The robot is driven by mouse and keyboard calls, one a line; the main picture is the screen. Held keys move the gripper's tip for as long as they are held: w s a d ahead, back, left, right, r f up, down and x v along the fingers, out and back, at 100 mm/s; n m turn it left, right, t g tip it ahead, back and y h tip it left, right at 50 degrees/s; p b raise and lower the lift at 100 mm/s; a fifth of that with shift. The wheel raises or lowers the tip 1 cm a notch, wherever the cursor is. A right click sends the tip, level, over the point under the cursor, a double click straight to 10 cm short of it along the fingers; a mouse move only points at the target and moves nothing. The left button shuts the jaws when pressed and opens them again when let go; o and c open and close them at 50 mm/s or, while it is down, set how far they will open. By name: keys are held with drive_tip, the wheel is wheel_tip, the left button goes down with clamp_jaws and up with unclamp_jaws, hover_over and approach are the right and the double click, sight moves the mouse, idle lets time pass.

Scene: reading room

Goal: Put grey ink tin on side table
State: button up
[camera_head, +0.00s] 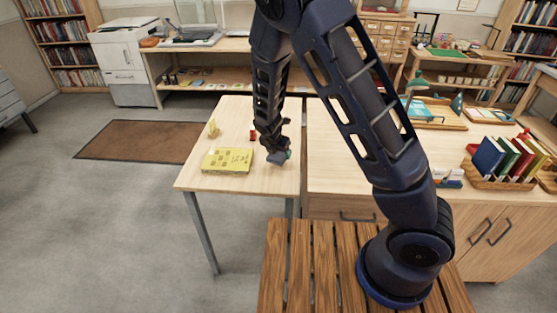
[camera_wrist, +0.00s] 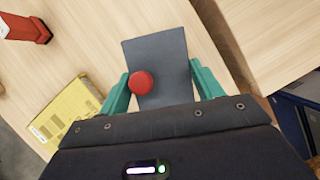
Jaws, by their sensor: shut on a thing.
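My gripper (camera_head: 281,157) hangs low over the near right part of a light wood table (camera_head: 230,110) with grey metal legs, which appears to be the side table. In the wrist view my gripper (camera_wrist: 161,88) has its teal fingers on either side of a dark grey, flat-sided tin (camera_wrist: 165,55) with a round red cap or knob on it, and is shut on it. The grey tin (camera_head: 275,158) shows small under the gripper in the head view. I cannot tell whether its underside touches the tabletop.
A yellow book (camera_head: 228,160) lies just left of my gripper. A small wooden figure (camera_head: 213,128) and a red item (camera_head: 252,134) stand farther back. A wider desk (camera_head: 340,175) adjoins on the right, with a book rack (camera_head: 490,183). The tabletop's far part is clear.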

sight(277, 156)
drive_tip(key=shift+f, duration=1.8)
drive_tip(key=shift+f, duration=0.1)
drive_tip(key=o, duration=1.3)
drive_tip(key=v, duration=1.2)
